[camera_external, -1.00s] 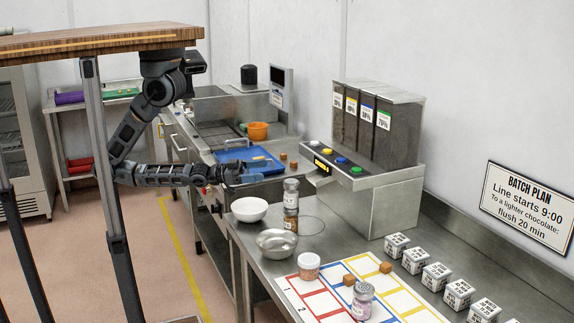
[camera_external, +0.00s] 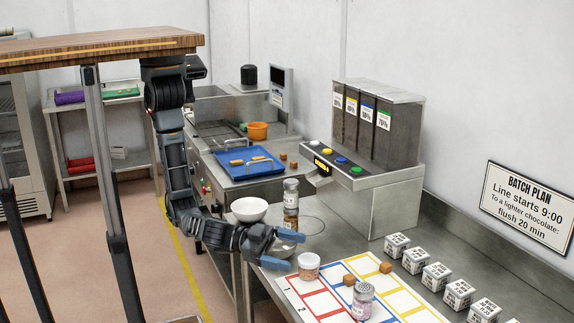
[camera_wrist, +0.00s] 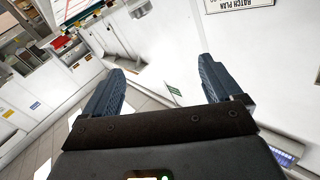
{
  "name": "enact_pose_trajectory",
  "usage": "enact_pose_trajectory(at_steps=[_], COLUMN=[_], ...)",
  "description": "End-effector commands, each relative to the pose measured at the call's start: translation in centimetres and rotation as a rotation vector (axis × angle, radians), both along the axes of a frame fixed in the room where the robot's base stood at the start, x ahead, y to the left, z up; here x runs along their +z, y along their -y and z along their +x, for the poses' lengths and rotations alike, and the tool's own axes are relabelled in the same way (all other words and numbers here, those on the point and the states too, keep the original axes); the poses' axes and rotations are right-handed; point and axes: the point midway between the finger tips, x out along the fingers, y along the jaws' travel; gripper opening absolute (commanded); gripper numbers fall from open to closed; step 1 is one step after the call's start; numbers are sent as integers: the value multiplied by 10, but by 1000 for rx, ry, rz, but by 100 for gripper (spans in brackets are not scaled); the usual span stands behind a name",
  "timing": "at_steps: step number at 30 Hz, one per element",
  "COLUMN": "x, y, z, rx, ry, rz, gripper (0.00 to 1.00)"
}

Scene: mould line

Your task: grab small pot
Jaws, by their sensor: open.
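I cannot tell which of these is meant.
A white bowl (camera_external: 249,210) and stacked jars (camera_external: 291,196) stand close to my gripper. White boxes (camera_external: 436,276) line the back. A blue tray (camera_external: 245,167) lies farther away.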

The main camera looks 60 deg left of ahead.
Motion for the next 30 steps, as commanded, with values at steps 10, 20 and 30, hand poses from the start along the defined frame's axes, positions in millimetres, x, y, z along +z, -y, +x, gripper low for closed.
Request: enact_pose_trajectory(at_steps=[10, 20, 30], x=[-51, -86, -85], y=[0, -53, -47], z=[-15, -18, 16], rx=[435, 654, 657], ry=[-247, -185, -184], rz=[-165, -186, -185], gripper=[92, 92, 92])
